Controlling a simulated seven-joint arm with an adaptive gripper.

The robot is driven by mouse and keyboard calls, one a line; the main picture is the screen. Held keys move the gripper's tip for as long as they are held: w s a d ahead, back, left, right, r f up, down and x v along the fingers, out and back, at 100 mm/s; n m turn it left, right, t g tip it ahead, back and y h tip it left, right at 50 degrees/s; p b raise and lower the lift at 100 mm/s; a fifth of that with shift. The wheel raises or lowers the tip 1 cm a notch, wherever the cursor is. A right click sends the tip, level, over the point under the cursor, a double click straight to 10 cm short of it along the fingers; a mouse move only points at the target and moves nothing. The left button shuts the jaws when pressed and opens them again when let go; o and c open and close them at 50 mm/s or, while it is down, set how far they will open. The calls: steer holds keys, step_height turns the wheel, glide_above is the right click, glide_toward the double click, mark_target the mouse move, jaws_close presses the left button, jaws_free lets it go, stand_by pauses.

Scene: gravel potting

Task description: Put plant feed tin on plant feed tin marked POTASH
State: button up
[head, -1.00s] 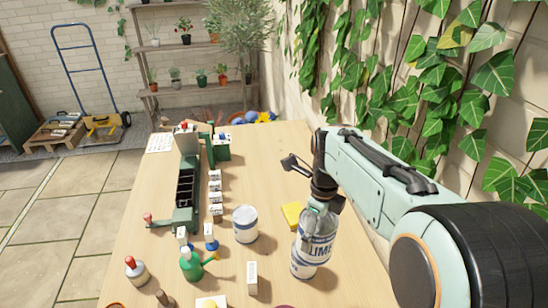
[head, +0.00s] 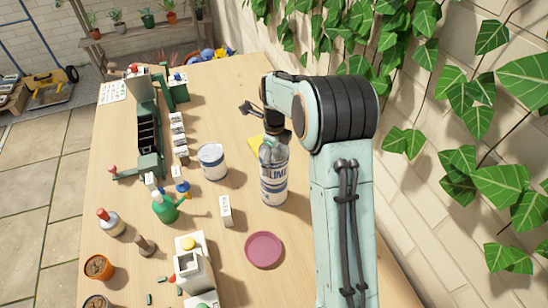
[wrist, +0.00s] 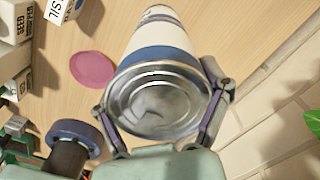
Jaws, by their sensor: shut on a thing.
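A tall white plant feed tin (head: 273,188) with blue bands and the word LIME stands out right of centre in the head view. My gripper (head: 273,152) is shut on its upper part. In the wrist view the fingers lie on both sides of this tin's silvery, ridged metal end (wrist: 158,98). I cannot tell whether its base touches the table. A shorter white tin (head: 212,162) with a blue band stands on the table to its left, apart from it. Its marking is not readable, and POTASH cannot be read anywhere.
A pink saucer (head: 264,250) lies in front of the held tin, and a small white box (head: 226,211) stands left of it. A green watering can (head: 165,207) is further left. An ivy-covered wall bounds the right side.

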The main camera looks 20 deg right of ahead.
steer(key=o, duration=1.2)
steer(key=shift+f, duration=0.1)
step_height(320, 180, up, 12)
steer(key=shift+r, duration=0.15)
steer(key=s+a+n, duration=0.2)
steer(key=s+n, duration=0.7)
steer(key=s+a+f+n, duration=0.1)
steer(key=s+a+n, duration=0.2)
steer(key=s+n, duration=0.6)
steer(key=s+a+f+n, duration=0.1)
steer(key=s+a+n, duration=0.2)
steer(key=s+n, duration=0.7)
steer(key=shift+s+a+y, duration=0.1)
steer(key=shift+s+y, duration=0.3)
steer(key=shift+s, duration=0.3)
